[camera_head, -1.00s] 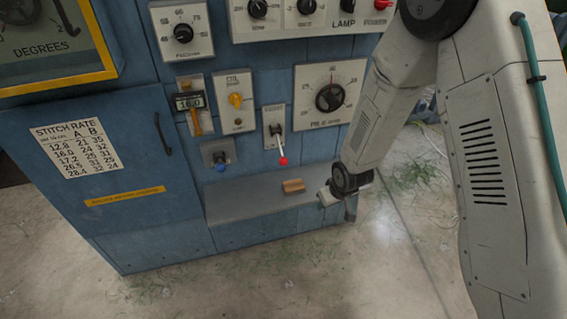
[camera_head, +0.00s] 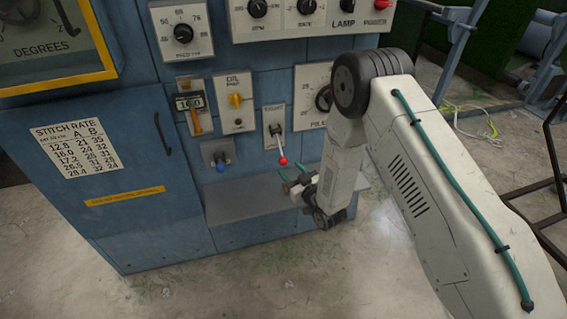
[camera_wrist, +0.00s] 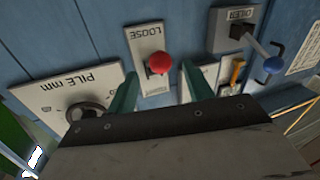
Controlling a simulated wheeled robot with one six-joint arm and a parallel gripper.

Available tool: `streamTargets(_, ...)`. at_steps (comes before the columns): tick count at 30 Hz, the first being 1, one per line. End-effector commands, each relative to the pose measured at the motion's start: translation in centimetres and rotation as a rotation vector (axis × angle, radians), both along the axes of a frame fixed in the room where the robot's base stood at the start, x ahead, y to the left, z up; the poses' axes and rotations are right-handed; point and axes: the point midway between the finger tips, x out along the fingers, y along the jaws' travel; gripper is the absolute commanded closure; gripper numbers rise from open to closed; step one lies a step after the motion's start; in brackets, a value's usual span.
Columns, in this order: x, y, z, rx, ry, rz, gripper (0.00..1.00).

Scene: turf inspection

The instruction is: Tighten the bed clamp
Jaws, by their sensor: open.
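A lever with a red ball knob (camera_head: 283,161) hangs down from its pivot on a pale plate (camera_head: 273,118) on the blue cabinet. In the wrist view the red knob (camera_wrist: 159,63) points nearly at the camera, and its plate reads LOOSE. No bed clamp label is legible. My gripper (camera_head: 294,176) is open, just below and right of the knob in the head view. In the wrist view its green fingers (camera_wrist: 160,72) stand either side of the knob, with nothing visibly held. I cannot tell how far the knob is from them in depth.
A blue-knobbed lever (camera_head: 220,166) sits left of the red one. The PILE dial (camera_head: 322,98) is at right, partly behind my arm. A grey ledge (camera_head: 235,207) juts out below.

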Motion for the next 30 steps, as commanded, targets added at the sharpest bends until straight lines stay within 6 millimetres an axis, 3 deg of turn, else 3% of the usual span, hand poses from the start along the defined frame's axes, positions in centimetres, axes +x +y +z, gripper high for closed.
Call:
streamTargets(9, 3.9, 2.5, 0.0, -0.001, 0.001, 0.001, 0.49)
streamTargets(20, 4.6, 2.9, 0.0, 0.000, 0.002, 0.000, 0.49)
streamTargets(26, 4.6, 2.9, 0.0, 0.000, 0.002, 0.001, 0.99)
streamTargets(30, 4.5, 2.9, 0.0, -0.001, 0.004, 0.001, 1.00)
